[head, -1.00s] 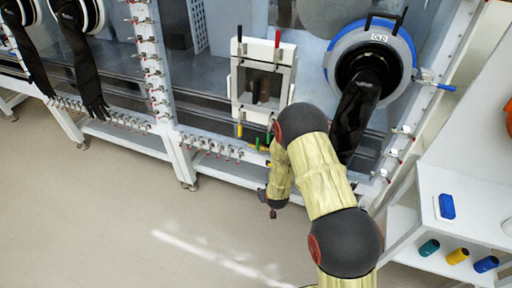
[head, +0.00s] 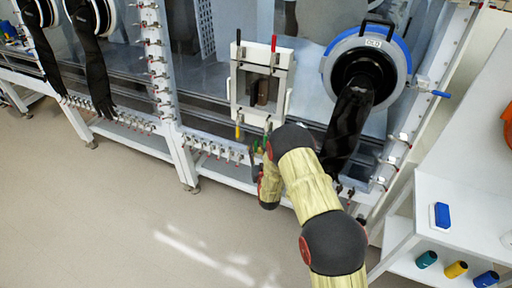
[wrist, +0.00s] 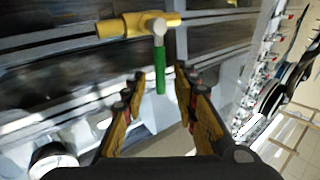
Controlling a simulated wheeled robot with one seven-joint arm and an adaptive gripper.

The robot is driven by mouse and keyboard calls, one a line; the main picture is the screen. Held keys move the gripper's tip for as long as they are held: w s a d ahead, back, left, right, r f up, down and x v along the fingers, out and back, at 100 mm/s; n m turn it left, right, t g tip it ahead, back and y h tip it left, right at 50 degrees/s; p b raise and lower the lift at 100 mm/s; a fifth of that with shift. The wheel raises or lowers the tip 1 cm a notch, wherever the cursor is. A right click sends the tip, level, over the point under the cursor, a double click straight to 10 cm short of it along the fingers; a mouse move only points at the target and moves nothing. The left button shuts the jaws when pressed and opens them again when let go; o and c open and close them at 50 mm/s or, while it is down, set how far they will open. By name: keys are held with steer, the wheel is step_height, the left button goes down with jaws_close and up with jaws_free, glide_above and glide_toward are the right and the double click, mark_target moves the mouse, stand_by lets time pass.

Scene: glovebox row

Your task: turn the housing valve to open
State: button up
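My gripper (wrist: 150,84) is open, with one finger on each side of the lever's lower end in the picture. I see no finger touching the lever, and the depth between them is hard to judge. A small green part (head: 256,146) shows just above my arm there, below the framed white housing (head: 240,90).
A round blue-rimmed port (head: 328,70) with a hanging black glove (head: 345,130) is right of my arm. Several small clamps line the glovebox frame. A white shelf (head: 460,200) with coloured cylinders stands at the right. The floor at left is clear.

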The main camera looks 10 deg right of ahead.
mark_target(256, 146)
steer(key=shift+w+b, duration=0.3)
steer(key=shift+w, duration=1.3)
steer(key=shift+c, duration=0.6)
jaws_close()
